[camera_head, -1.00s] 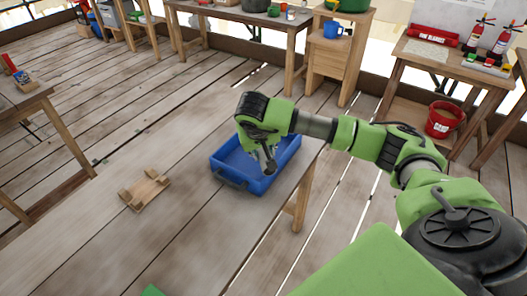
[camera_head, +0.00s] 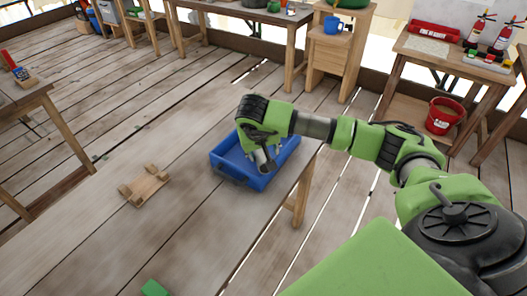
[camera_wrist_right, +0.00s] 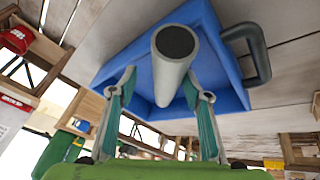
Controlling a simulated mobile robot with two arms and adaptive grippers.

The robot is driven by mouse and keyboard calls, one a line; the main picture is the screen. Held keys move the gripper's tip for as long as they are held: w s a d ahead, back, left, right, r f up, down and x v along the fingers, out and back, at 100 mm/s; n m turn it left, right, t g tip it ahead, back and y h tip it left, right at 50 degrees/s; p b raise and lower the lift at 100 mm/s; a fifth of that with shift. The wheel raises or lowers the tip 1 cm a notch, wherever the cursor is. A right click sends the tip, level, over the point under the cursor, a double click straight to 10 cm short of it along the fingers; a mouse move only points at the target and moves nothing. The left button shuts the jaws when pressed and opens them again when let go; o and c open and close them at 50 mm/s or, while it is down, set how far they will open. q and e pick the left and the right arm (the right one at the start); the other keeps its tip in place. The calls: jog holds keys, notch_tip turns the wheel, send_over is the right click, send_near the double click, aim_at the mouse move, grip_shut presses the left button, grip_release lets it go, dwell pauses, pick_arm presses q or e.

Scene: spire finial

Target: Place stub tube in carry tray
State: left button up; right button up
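The stub tube (camera_wrist_right: 172,72) is a short grey cylinder with a dark end, in the right wrist view between my right gripper's two fingers (camera_wrist_right: 160,82). A clear gap shows between the left finger and the tube; the right finger is close to it. The blue carry tray (camera_wrist_right: 110,55) is behind the tube. In the head view, my right gripper (camera_head: 265,150) is over the inside of the carry tray (camera_head: 240,181), with the grey tube (camera_head: 262,158) at its fingers. I cannot tell whether the tube touches the tray floor. My left gripper is out of view.
A small wooden cradle (camera_head: 145,186) sits on the workbench left of the tray. A green object (camera_head: 154,288) shows at the bottom edge. The bench between them is clear. A red bucket (camera_head: 445,115) and another bench stand beyond on the right.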

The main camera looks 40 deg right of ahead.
jog(key=shift+r, duration=0.25)
jog(key=shift+r+p, duration=0.45)
jog(key=shift+p, duration=0.25)
jog(key=b+v, duration=0.2)
jog(key=v, duration=0.9)
jog(key=shift+s+a+r, duration=0.15)
jog(key=shift+a+r, duration=0.05)
jog(key=shift+a, duration=0.05)
jog(key=shift+f, duration=0.1)
